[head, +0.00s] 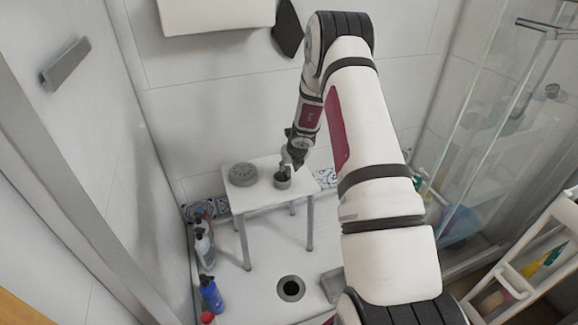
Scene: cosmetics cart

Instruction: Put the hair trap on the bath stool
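The white bath stool (262,200) stands on the shower floor in the middle of the head view. A small grey round cup-like piece with a dark hollow (283,184), which looks like the hair trap, is at the right part of the stool top. It seems to rest on the top, but a small gap cannot be ruled out. My gripper (286,170) points down right at this piece, with its fingertips at or touching the rim. The fingers are too small and partly hidden to tell whether they grip it.
A grey round ribbed object (243,174) sits on the stool's left part. Several bottles, one blue (210,294), stand along the left wall. A dark round drain (291,288) is in the floor. A glass screen (485,110) and white cart (530,265) are at right.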

